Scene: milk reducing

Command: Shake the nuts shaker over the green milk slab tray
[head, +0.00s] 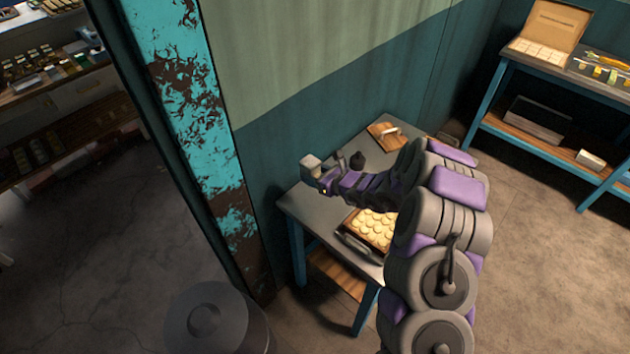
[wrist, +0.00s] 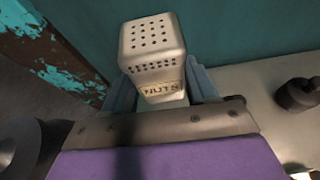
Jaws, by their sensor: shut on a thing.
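The nuts shaker (head: 311,164) is a pale metal box with holes in its top. In the wrist view the shaker (wrist: 152,55) shows a "NUTS" label and its holed top. My gripper (wrist: 158,92) is shut on it, one finger on each side. In the head view my gripper (head: 321,178) holds it above the far left part of the grey table. A tray (head: 350,219) of pale yellow round pieces lies on the table, nearer than the shaker and to its right, partly hidden by my arm. I see no clearly green slab.
A small dark object (head: 357,160) stands on the table (head: 299,207) near the shaker; it also shows in the wrist view (wrist: 297,95). A wooden board (head: 385,137) lies farther back. The wall and a turquoise post (head: 185,100) are close on the left. A grey bin (head: 205,318) stands in front.

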